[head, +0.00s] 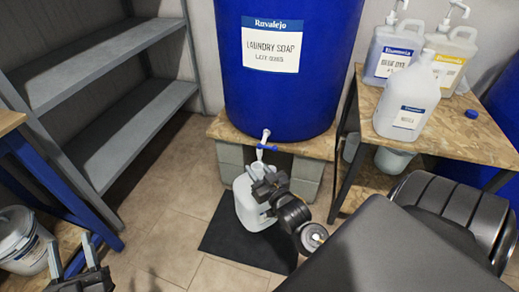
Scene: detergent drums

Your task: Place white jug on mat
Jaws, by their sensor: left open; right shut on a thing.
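A white jug (247,212) is upright below the tap (265,142) of the blue drum. It is over the black mat (225,240), with its base near the mat's middle; I cannot tell for sure whether it touches the mat. My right gripper (266,186) is shut on the jug's upper part and hides some of its right side and top. My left gripper (74,256) is open and empty at the lower left, well away from the jug.
The large blue drum (290,95) stands on a board over grey blocks (231,157). A wooden table (450,130) at the right holds several pale jugs, two with pumps. Grey shelves (110,60) stand at the left, a white bucket (22,240) below. Tiled floor left of the mat is clear.

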